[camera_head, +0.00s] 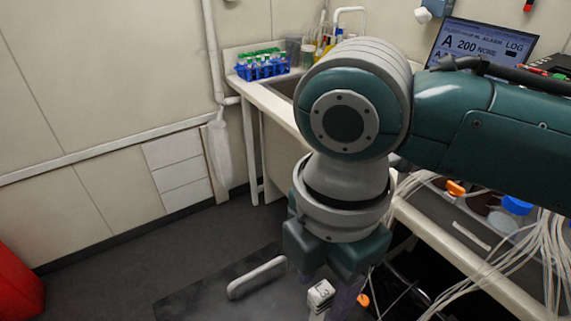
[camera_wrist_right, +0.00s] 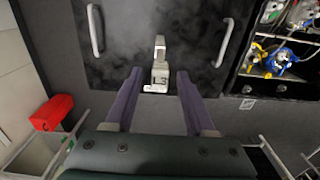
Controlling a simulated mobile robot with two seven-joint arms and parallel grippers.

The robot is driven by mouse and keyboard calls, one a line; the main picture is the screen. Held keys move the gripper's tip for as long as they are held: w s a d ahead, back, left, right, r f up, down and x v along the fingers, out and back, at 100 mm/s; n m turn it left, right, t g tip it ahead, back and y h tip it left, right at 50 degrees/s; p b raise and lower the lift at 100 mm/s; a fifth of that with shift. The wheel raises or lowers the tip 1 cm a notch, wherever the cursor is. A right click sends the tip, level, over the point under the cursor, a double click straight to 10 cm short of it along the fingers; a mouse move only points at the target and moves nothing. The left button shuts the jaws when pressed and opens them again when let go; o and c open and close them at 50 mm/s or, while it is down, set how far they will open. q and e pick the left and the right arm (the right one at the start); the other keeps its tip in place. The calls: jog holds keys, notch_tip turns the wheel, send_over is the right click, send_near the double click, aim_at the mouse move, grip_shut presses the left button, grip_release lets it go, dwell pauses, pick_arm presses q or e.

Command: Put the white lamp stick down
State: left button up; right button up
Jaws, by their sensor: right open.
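The white lamp stick (camera_wrist_right: 160,72), marked "L3", stands out in front of my right gripper (camera_wrist_right: 159,76) in the right wrist view. The purple fingers are open, one on each side of the stick's near end, with a gap on both sides. In the head view the stick's pale top (camera_head: 321,294) shows just below my right gripper, and its lower part runs out of the frame. Whether its far end rests on something is hard to tell. My left gripper is not in view.
A dark panel (camera_wrist_right: 190,45) with two white handles (camera_wrist_right: 95,30) lies beyond the fingers. Blue-and-yellow fittings (camera_wrist_right: 283,60) sit to its right. A red bin (camera_head: 18,285) stands at far left. Loose pale tubes (camera_head: 545,250) hang at right beside the bench. Grey floor at left is clear.

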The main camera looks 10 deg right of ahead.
notch_tip(320, 180, up, 8)
jog(key=shift+f, duration=0.2)
jog(key=s+a+f+m+t+y, duration=0.2)
jog(key=s+f+m+y, duration=0.3)
jog(key=m, duration=0.5)
jog(key=s+d+m+t+h, duration=0.1)
jog(key=s+d+m+h, duration=0.3)
jog(key=s+d+m, duration=0.3)
jog(key=d+m, duration=0.3)
jog(key=d, duration=0.1)
jog(key=shift+s+d+t+h, duration=0.2)
jog(key=shift+t+h, duration=0.1)
jog(key=shift+h, duration=0.1)
jog(key=shift+r, duration=0.1)
notch_tip(320, 180, up, 25)
jog(key=p, duration=2.5)
